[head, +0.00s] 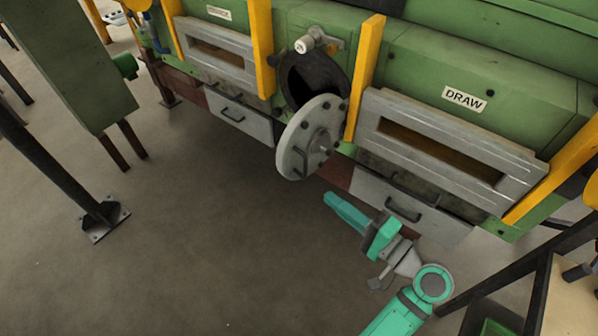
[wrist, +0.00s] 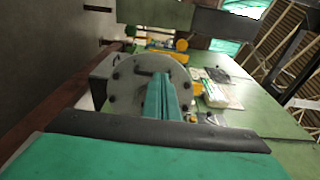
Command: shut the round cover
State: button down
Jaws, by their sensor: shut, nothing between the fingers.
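The round cover (head: 312,137) is a grey disc with dark bolts and a raised hub. It hangs open in front of the dark round opening (head: 316,78) in the green furnace, turned away from it. In the wrist view the round cover (wrist: 130,78) is ahead, partly hidden behind my fingers. My gripper (head: 332,200) is teal, with its fingers shut and empty. It is below and to the right of the cover in the head view, with a gap between them there. In the wrist view the fingertips (wrist: 160,78) overlap the disc; I cannot tell whether they touch it.
A grey-framed slot marked DRAW (head: 440,150) and a drawer with a handle (head: 405,205) are right of the opening. Yellow posts (head: 366,75) flank the opening. A green cabinet (head: 75,65) stands at left. The floor (head: 200,240) in front is clear.

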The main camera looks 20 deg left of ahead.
aim_at(284, 162)
jog(key=x, duration=1.4)
jog(key=shift+r, duration=0.1)
